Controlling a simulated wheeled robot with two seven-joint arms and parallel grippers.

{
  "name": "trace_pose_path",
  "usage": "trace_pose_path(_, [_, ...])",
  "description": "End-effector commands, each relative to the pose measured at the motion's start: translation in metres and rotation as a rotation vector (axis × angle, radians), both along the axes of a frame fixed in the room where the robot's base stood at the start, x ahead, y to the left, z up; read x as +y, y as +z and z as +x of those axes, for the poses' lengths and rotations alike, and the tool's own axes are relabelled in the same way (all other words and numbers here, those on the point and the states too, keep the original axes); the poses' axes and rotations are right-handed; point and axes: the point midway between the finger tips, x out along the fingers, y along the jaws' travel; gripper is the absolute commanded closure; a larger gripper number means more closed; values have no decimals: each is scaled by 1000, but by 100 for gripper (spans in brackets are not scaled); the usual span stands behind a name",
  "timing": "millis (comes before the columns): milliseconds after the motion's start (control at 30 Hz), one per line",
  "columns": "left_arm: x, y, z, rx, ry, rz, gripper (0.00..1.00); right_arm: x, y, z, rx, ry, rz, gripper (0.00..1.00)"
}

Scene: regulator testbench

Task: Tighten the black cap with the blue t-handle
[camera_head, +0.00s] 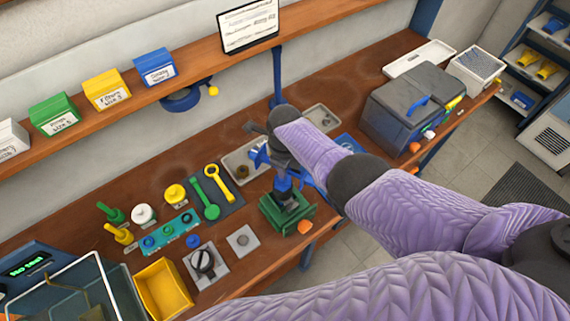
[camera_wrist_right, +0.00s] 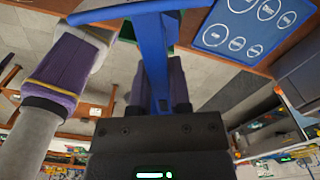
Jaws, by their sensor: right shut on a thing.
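A blue part (camera_head: 284,184) stands in the vise just below the gripper. I cannot tell whether the t-handle touches it. A black round cap-like piece (camera_head: 203,260) sits on a grey square plate at the front. I cannot make out a black cap in the vise. My left gripper is not in view.
A green wrench (camera_head: 208,204) and a yellow wrench (camera_head: 218,183) lie on a dark mat left of the vise. Trays are behind it. A yellow bin (camera_head: 163,287) stands front left, a grey toolbox (camera_head: 412,104) to the right. A shelf with coloured boxes runs along the wall.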

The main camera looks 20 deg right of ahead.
Motion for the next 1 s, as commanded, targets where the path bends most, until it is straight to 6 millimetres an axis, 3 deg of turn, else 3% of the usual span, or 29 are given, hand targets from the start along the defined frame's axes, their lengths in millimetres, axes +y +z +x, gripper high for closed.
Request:
trace_pose_path(733, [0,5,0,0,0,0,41,1,1,-1,-1,-202,1,100])
trace_pose_path(1000, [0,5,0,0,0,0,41,1,0,0,-1,-171,1,100])
